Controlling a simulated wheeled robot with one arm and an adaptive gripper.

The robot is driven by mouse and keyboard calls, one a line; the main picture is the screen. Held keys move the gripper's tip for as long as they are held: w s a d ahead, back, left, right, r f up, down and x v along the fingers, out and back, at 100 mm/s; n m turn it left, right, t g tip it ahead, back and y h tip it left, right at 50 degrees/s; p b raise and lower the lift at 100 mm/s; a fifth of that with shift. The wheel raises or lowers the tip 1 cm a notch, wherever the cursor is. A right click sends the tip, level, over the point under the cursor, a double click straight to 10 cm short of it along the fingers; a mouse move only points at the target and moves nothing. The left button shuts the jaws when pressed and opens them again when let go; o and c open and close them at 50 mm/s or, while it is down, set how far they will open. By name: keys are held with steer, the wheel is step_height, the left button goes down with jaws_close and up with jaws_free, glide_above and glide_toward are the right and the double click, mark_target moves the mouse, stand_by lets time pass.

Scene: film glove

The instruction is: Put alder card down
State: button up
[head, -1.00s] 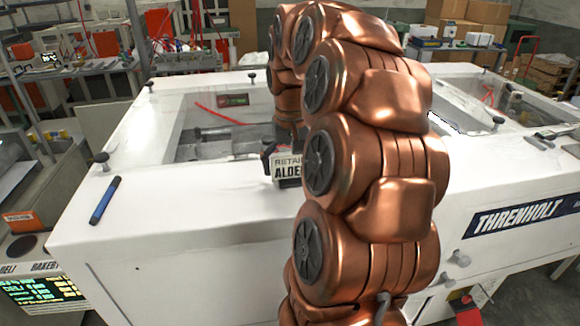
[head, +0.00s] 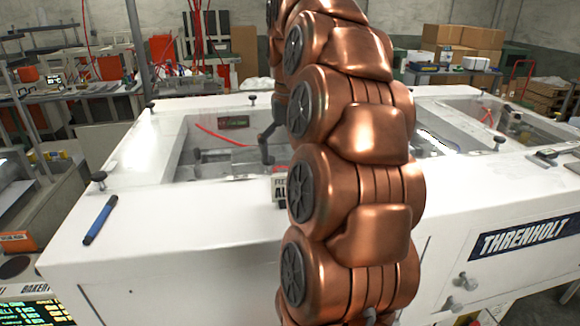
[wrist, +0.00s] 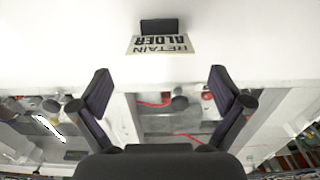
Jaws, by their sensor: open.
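The alder card (wrist: 160,43) is a pale card with dark print reading "RETAIN ALDER", set against a small dark block. In the wrist view it rests on the white top of the machine (wrist: 60,40), beyond my fingertips and apart from them. In the head view the card (head: 278,189) shows only in part, as my arm covers its right side. My gripper (wrist: 160,85) is open and empty, its two dark fingers spread wide. In the head view my gripper (head: 266,145) is above and behind the card, partly hidden by my arm.
A blue marker (head: 101,220) lies on the white top at the left. Black knobs (head: 98,178) stand up from the top. Recessed clear windows lie behind the card and at the right.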

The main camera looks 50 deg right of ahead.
step_height(320, 180, up, 4)
steer(key=shift+f+p, duration=0.1)
steer(key=shift+p, duration=1.1)
steer(key=a+f+n, duration=0.3)
steer(key=a+f, duration=0.2)
steer(key=a, duration=0.6)
steer(key=s+a+f+n+g, duration=0.1)
steer(key=s+a+f+n, duration=0.3)
steer(key=s+a+f, duration=1.2)
steer(key=shift+s+a+f+g, duration=0.4)
steer(key=shift+s+a, duration=0.15)
steer(key=shift+s, duration=0.15)
steer(key=shift+r, duration=0.1)
